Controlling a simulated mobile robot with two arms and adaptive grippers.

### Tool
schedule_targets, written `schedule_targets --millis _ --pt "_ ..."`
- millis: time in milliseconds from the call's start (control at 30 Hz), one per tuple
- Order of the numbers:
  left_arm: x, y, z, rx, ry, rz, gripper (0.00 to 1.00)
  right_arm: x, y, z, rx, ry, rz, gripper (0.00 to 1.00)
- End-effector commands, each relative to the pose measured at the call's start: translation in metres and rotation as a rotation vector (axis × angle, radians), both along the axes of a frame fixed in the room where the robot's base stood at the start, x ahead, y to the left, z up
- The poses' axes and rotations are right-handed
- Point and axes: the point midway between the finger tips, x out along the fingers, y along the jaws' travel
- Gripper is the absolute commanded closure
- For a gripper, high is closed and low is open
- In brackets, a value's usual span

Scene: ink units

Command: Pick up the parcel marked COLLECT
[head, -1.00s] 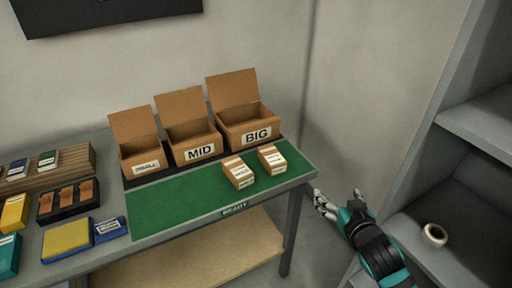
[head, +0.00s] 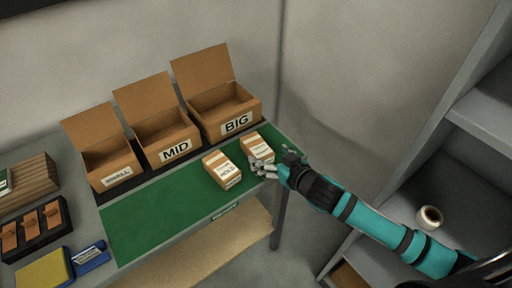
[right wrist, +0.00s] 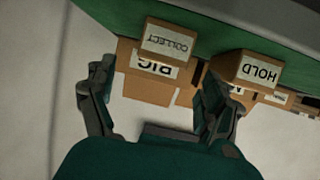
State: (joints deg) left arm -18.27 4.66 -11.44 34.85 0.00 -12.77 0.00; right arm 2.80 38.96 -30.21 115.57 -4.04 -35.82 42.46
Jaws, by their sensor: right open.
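The parcel marked COLLECT (right wrist: 167,41) is a small brown box with a white label. In the right wrist view it lies ahead, between the lines of my open fingers. In the head view it is the right-hand parcel (head: 257,147) on the green mat (head: 150,217). The parcel marked HOLD (right wrist: 250,74) is beside it, to its left in the head view (head: 222,170). My right gripper (head: 263,168) is open and empty at the mat's right end, close to the COLLECT parcel; it also shows in the right wrist view (right wrist: 155,95). My left gripper is not in view.
Open cartons marked BIG (head: 222,112), MID (head: 157,127) and one with a small label (head: 103,160) stand behind the mat. A black tray (head: 35,240) and blue pad (head: 90,257) are at left. A grey shelf (head: 440,170) with a tape roll (head: 428,217) stands right.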

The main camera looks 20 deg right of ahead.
Motion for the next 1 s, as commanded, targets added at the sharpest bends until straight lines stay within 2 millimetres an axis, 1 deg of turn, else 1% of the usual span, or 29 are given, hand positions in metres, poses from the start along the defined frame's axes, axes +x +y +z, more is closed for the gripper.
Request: schedule_targets --millis 33,100,200,300,367,433,600,667,767,967,1000 --pt "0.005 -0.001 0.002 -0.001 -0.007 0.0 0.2 0.009 0.003 -0.001 0.001 -0.003 0.0 0.15" --pt "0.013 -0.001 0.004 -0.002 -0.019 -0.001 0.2 0.018 0.005 -0.006 0.0 -0.001 0.0 0.15" --pt "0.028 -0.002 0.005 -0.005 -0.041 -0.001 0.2 0.025 0.007 -0.01 0.001 -0.001 0.0 0.15" --pt "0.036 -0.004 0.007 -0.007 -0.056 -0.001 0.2 0.029 0.008 -0.012 0.001 -0.001 0.001 0.15" --pt "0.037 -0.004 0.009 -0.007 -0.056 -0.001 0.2 0.034 0.009 -0.014 0.0 0.0 0.0 0.15" --pt "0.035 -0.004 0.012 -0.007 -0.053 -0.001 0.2 0.043 0.012 -0.016 0.0 -0.001 -0.001 0.15" --pt "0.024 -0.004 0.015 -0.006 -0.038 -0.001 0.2 0.064 0.017 -0.028 0.001 -0.001 0.0 0.15" --pt "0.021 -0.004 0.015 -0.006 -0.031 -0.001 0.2 0.069 0.018 -0.03 0.0 -0.001 -0.001 0.15" --pt "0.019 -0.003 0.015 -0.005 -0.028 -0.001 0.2 0.073 0.02 -0.033 -0.001 0.0 0.001 0.15" --pt "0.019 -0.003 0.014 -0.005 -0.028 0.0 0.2 0.073 0.02 -0.033 0.0 0.0 0.001 0.15" --pt "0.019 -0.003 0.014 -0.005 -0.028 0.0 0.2 0.073 0.02 -0.033 0.0 0.0 0.001 0.19"
